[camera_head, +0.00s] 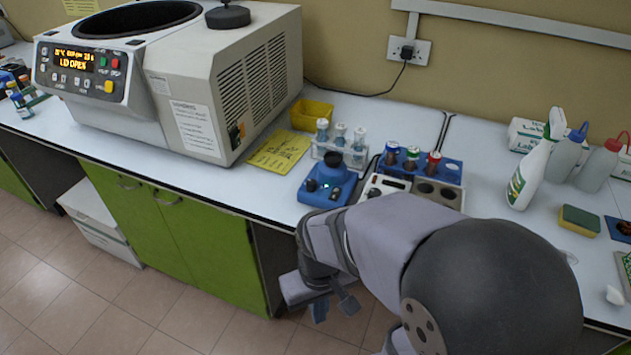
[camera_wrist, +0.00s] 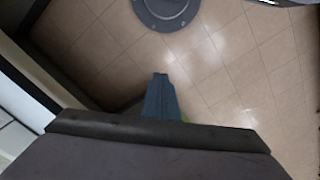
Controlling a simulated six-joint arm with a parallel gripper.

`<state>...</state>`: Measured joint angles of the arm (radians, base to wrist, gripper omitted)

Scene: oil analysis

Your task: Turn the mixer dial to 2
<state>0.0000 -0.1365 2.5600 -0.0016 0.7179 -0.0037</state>
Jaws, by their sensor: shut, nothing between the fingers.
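The mixer (camera_head: 327,186) is a small blue device with a black cup-shaped top, standing near the front edge of the bench in the head view. Small knobs show on its front face, but the dial's markings are too small to read. My gripper (camera_head: 333,304) hangs below the bench top, in front of the bench and lower than the mixer, apart from it. In the wrist view my gripper (camera_wrist: 160,80) is shut and empty, pointing down at the tiled floor. The mixer is not in the wrist view.
A large centrifuge (camera_head: 200,85) with its lid open stands left. A rack of flasks (camera_head: 340,143), a heater block with vials (camera_head: 420,180) and a yellow tray (camera_head: 312,114) surround the mixer. A spray bottle (camera_head: 531,170) and a sponge (camera_head: 578,220) are at right. The bench's front edge lies above my gripper.

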